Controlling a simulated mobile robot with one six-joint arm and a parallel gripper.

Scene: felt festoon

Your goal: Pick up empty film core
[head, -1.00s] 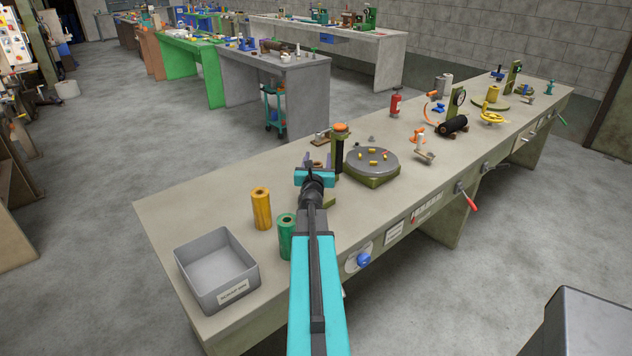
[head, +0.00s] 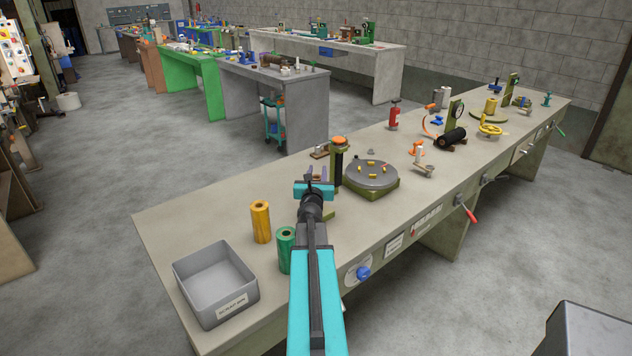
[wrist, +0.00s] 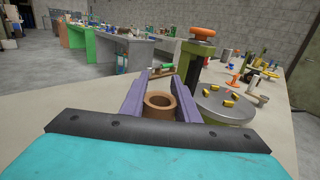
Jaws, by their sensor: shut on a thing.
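The empty film core is a short brown tube with an open hole; in the wrist view the core (wrist: 159,102) stands upright between the two purple fingers. My gripper (wrist: 157,90) is shut on it, one finger on each side. In the head view my gripper (head: 317,175) is over the bench, just left of the green post with an orange knob (head: 338,150). The core is largely hidden there behind my gripper and cannot be made out clearly.
A round turntable (head: 370,176) with several yellow pieces is right of the post. A yellow roll (head: 261,222), a green roll (head: 286,250) and an empty grey bin (head: 199,302) are at the left.

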